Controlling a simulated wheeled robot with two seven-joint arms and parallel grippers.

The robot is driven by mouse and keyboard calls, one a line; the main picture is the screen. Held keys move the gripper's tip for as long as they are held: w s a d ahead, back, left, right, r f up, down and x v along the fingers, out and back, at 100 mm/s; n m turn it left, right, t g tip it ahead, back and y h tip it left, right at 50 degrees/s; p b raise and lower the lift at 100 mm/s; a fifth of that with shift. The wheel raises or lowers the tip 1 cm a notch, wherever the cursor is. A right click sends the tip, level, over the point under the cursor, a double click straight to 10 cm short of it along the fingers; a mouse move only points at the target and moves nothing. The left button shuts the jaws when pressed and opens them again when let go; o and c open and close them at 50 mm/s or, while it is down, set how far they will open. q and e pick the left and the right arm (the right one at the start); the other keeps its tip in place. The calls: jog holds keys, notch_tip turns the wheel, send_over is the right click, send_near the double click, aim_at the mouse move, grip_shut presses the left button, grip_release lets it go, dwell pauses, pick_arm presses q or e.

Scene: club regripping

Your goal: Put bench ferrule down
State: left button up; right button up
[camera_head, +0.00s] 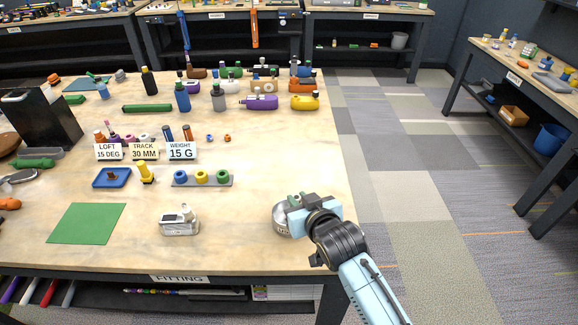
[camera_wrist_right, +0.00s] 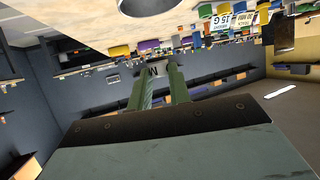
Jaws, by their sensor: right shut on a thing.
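My right gripper (camera_head: 294,199) is over the front right part of the bench, at a round metal dish (camera_head: 280,220). In the right wrist view its two green fingers (camera_wrist_right: 161,78) are close together. A small pale piece with a dark mark (camera_wrist_right: 153,71) shows between the fingertips; I take it to be the bench ferrule, mostly hidden by the fingers. The dish also shows in the right wrist view (camera_wrist_right: 147,5), apart from the fingertips there. I cannot tell how high the ferrule is above the bench. My left gripper is not in view.
The fitting bench (camera_head: 250,250) is bare around the dish. A small clear box (camera_head: 179,226) and a green mat (camera_head: 86,223) lie to its left. A grey rack with coloured rings (camera_head: 202,180) and label cards (camera_head: 181,151) stand farther back. The bench's right edge is close.

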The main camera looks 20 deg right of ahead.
jog(key=shift+w+a+r+p, duration=0.2)
jog(key=shift+w+r+p, duration=0.3)
jog(key=shift+w+p, duration=0.1)
jog(key=shift+w+a+r+p, duration=0.15)
jog(key=shift+w+r+p, duration=0.35)
jog(key=shift+w, duration=0.1)
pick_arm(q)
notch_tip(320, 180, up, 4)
pick_arm(e)
jog(key=f+b, duration=0.7)
jog(key=w+f+b, duration=0.1)
jog(key=f+b, duration=0.3)
jog(key=shift+a, duration=0.15)
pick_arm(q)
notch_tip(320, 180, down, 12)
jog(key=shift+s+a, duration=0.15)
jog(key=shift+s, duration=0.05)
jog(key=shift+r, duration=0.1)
pick_arm(e)
jog(key=o, duration=0.8)
jog(key=shift+s, duration=0.1)
jog(key=shift+o, duration=0.7)
jog(key=shift+f, duration=0.2)
